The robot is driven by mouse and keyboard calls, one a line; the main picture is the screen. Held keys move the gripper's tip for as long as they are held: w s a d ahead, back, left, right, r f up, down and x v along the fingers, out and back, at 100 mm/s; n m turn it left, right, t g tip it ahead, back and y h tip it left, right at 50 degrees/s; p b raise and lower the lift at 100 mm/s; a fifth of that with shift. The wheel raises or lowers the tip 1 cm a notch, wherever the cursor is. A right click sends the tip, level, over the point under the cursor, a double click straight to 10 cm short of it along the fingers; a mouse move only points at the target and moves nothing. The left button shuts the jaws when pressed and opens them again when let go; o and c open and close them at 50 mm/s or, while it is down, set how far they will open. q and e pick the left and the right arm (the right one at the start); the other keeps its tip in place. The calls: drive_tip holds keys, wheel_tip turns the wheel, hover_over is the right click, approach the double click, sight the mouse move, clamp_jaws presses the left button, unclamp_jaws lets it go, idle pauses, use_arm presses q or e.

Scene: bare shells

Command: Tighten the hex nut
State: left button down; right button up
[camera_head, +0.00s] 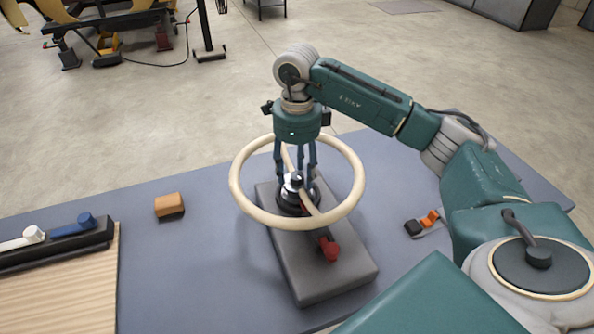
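A cream steering-wheel-like ring (240,190) with spokes sits around a dark hub (291,203) on a grey block-shaped base (318,272). A small shiny metal piece, seemingly the hex nut (294,184), is at the hub's top centre. My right gripper (297,178) points straight down inside the ring, over the hub. Its dark blue fingers are spread apart around the nut area. I see no clear contact between fingertips and nut. A red-ended lever (329,248) lies on the front of the base. My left gripper is not in view.
The blue-grey table (190,260) carries an orange-brown block (169,205) to the left and a small black and orange item (423,223) to the right. A dark tray (60,246) with white and blue handled tools lies at the left, by a wooden board (70,295).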

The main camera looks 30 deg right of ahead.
sight(297, 175)
wheel_tip(297, 175, up, 12)
idle(0.6)
